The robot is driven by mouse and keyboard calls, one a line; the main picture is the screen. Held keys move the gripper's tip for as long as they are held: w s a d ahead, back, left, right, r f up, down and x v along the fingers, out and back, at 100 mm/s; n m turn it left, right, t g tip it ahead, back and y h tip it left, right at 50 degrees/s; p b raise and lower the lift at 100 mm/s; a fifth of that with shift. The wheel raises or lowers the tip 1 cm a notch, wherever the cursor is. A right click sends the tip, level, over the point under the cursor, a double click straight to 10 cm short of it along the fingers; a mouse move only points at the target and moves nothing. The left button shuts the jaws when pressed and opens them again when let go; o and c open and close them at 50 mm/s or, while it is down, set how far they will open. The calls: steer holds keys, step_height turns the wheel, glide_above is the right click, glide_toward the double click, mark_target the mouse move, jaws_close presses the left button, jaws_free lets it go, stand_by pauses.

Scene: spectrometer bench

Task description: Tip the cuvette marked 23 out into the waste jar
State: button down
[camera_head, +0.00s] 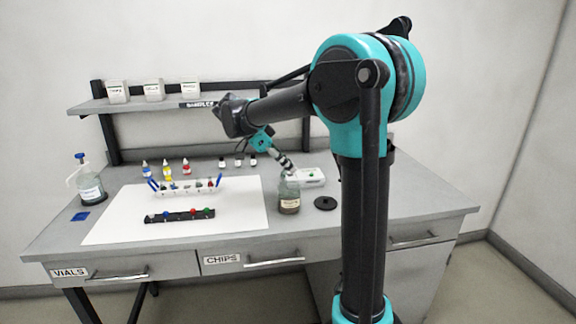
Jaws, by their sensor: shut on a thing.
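The waste jar (289,200), a clear glass jar with a pale label and dark contents, stands uncapped right of the white mat. My gripper (291,171) is at the jar's mouth, its wrist slanting down from the upper left. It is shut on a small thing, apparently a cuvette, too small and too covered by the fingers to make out. No number can be read, and its tilt cannot be told. A white rack (187,193) with several small cuvettes stands on the mat. A dark rack (180,215) with coloured tops lies in front of it.
A black round lid (325,203) lies right of the jar. A white device (309,178) sits behind it. Several dropper bottles (168,172) stand behind the mat. A wash bottle (89,183) and blue piece (80,216) are at left. The mat's front (120,235) is clear.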

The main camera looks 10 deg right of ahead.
steer(key=shift+r, duration=0.1)
steer(key=shift+r, duration=2.4)
steer(key=shift+f, duration=0.1)
step_height(320, 180, down, 5)
steer(key=shift+y, duration=1.8)
